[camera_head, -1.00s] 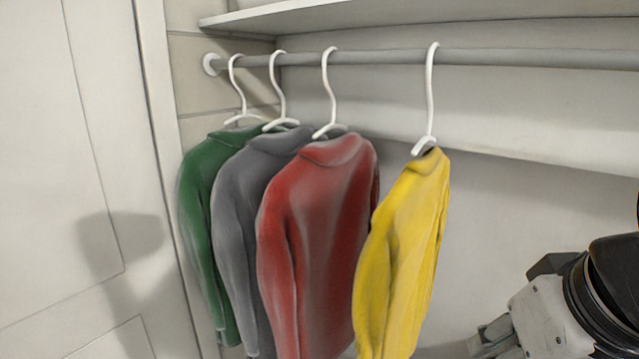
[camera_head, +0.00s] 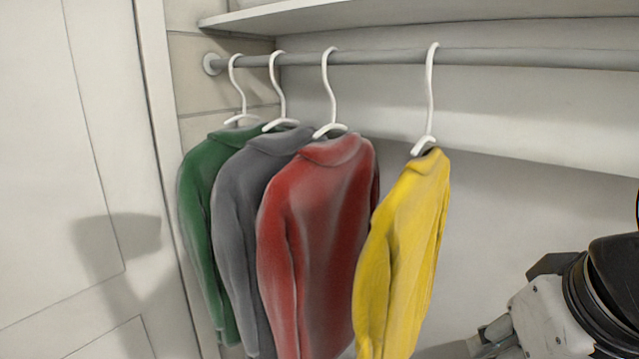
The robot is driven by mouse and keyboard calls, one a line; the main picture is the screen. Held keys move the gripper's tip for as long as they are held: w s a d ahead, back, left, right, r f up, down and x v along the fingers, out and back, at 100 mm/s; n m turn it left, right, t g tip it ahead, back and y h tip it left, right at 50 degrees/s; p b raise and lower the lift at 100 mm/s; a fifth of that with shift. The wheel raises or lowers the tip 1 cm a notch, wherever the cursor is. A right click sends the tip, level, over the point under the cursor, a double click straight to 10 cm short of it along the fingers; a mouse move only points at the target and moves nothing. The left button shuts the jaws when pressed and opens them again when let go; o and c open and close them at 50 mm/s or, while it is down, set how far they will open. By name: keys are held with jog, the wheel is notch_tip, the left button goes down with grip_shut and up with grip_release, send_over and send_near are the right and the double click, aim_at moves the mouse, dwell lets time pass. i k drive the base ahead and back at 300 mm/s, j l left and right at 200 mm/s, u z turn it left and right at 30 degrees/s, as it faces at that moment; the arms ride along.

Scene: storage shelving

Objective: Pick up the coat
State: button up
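Several coats hang from a grey rail on white hangers in the head view. From left to right they are a green coat (camera_head: 196,185), a grey coat (camera_head: 232,190), a red coat (camera_head: 318,220) and a yellow coat (camera_head: 402,250). The yellow coat hangs apart, to the right of the others, and is turned more edge-on. The lower ends of the red and yellow coats run out of the picture. My gripper (camera_head: 490,345) is at the lower right, to the right of the yellow coat and apart from it. Its fingers are mostly cut off by the lower edge.
The grey rail (camera_head: 530,58) runs across under a white shelf (camera_head: 420,18). A pale panelled door or wall (camera_head: 60,150) stands at the left. The space under the rail to the right of the yellow coat is clear apart from my arm.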

aim_at(313, 224)
jog(key=u, duration=3.2)
jog(key=z, duration=2.55)
jog(key=i+j+z, duration=0.2)
jog(key=i+j, duration=0.25)
jog(key=j+u, duration=0.05)
jog(key=j, duration=0.05)
